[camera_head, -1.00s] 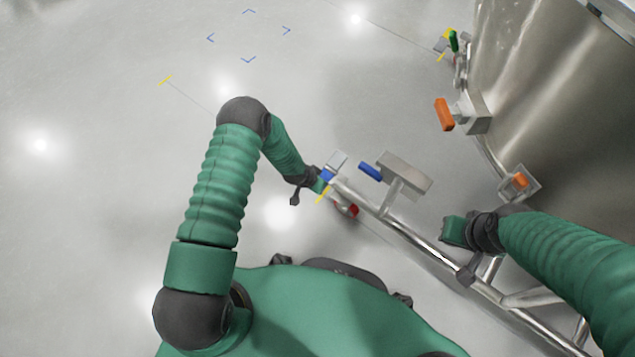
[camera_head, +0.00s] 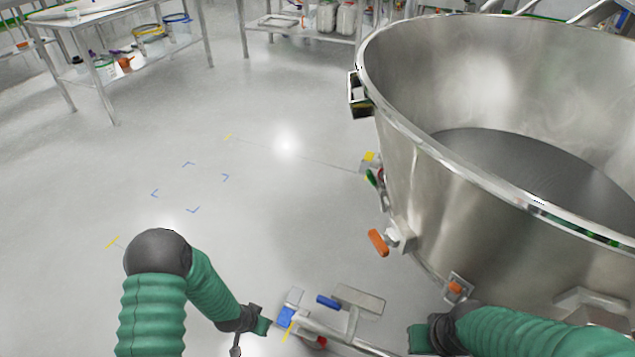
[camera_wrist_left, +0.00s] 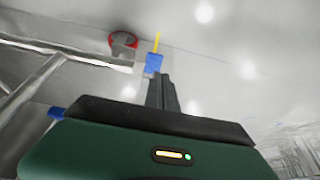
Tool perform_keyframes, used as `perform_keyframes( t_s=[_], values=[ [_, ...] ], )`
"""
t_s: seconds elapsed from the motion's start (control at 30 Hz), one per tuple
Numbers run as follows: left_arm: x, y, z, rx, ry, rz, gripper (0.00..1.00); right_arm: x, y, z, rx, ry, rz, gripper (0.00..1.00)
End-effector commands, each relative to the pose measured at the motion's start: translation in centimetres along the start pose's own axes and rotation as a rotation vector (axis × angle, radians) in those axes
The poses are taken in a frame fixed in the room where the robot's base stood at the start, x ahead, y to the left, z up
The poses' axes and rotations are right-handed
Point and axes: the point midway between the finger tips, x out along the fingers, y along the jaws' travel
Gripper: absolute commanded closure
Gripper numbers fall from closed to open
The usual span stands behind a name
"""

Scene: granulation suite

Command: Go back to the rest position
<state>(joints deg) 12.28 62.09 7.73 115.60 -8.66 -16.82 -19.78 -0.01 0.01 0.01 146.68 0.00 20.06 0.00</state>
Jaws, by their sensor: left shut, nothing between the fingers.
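My left arm comes in from the lower left in the head view, bent at a dark elbow, and my left gripper (camera_head: 264,326) is at the bottom, just left of a blue block (camera_head: 286,316) on a metal frame. In the left wrist view my left gripper (camera_wrist_left: 162,90) shows its dark fingers together, with nothing between them; the blue block (camera_wrist_left: 154,63) lies beyond the tips. My right arm comes in from the lower right. My right gripper (camera_head: 419,338) shows only as a green block beside the frame; its fingers cannot be made out.
A large steel bowl (camera_head: 400,170) fills the right, with an orange handle (camera_head: 378,242) low on its side. The metal frame (camera_head: 345,335) with a blue handle (camera_head: 328,302) runs between my arms. A shelf table (camera_head: 100,75) stands far left. The floor (camera_head: 70,180) at left is clear.

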Motion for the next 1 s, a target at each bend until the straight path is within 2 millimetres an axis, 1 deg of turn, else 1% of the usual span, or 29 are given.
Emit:
perform_keyframes(
  t_s=[0.03,0.07,0.1,0.17,0.2,0.3,0.4,0.5,0.63,0.67,0.7,0.77,0.87,0.97,1.0],
  values=[
    [-3.2,-0.3,-1.6,-0.006,-0.006,-0.018,1.00,-0.1,0.0,0.0,0.000,0.000,0.000,1.00],
    [-5.2,-0.4,-2.0,-0.019,-0.019,-0.027,1.00,0.0,0.0,0.0,0.000,0.000,0.000,1.00],
    [-8.0,-0.4,-2.3,-0.039,-0.038,-0.039,1.00,0.0,0.0,0.0,0.000,0.000,0.000,1.00],
    [-11.7,-0.1,-2.4,-0.073,-0.062,-0.054,1.00,0.0,0.0,0.0,0.000,0.000,0.000,1.00],
    [-13.9,0.1,-2.3,-0.096,-0.074,-0.063,1.00,0.0,0.0,0.0,0.000,0.000,0.000,1.00],
    [-18.6,1.0,-1.6,-0.153,-0.098,-0.078,1.00,0.0,0.0,0.0,0.000,0.000,0.000,1.00],
    [-22.3,1.9,-0.6,-0.206,-0.115,-0.086,1.00,0.0,0.0,0.0,0.000,0.000,0.000,1.00],
    [-25.3,2.9,0.7,-0.256,-0.125,-0.089,1.00,0.0,0.0,0.0,0.000,0.000,0.000,1.00],
    [-28.6,4.4,2.7,-0.317,-0.137,-0.084,1.00,0.0,0.0,0.0,0.000,0.000,0.000,1.00],
    [-30.6,4.3,1.8,-0.317,-0.142,-0.084,1.00,-2.3,0.0,-0.5,0.000,-0.001,0.000,1.00],
    [-31.9,4.2,1.2,-0.317,-0.144,-0.084,1.00,-3.9,0.0,-0.9,0.000,-0.001,0.000,1.00],
    [-33.5,4.2,0.5,-0.316,-0.144,-0.084,1.00,-5.6,0.0,-1.4,0.000,0.002,0.000,1.00],
    [-36.5,4.1,-0.7,-0.315,-0.143,-0.084,1.00,-8.8,0.0,-2.1,0.000,0.001,0.000,1.00],
    [-40.1,4.1,-2.1,-0.315,-0.142,-0.084,1.00,-12.5,0.0,-3.0,0.000,0.001,0.000,1.00],
    [-41.8,4.0,-2.8,-0.314,-0.141,-0.084,1.00,-14.2,0.0,-3.4,0.000,0.000,0.000,1.00]
  ],
)
